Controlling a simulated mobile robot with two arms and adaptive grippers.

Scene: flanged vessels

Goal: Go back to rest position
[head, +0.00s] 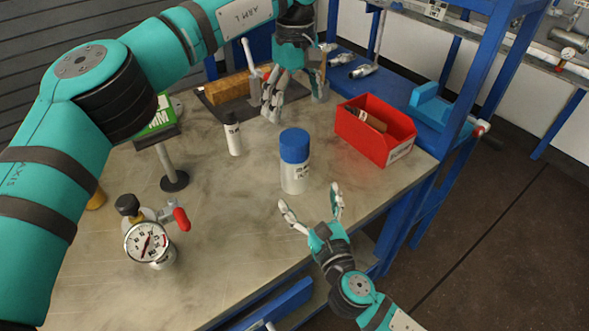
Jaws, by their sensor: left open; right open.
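My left gripper (278,98) hangs over the back of the table beside a dark tray, with its fingers pointing down. It is open and nothing shows between its fingers. My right gripper (309,204) is at the table's front right edge, just in front of a white jar with a blue lid (294,162). It is open and empty, its fingers spread toward the jar and apart from it. The jar stands upright on the table (225,213).
A red bin (374,131) stands at the right table edge. A pressure gauge (146,242) with a red-handled valve is at front left. A small white bottle (233,137), a dark tray (213,113) and a green sign on a stand (159,121) are behind. Mid-table is mostly clear.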

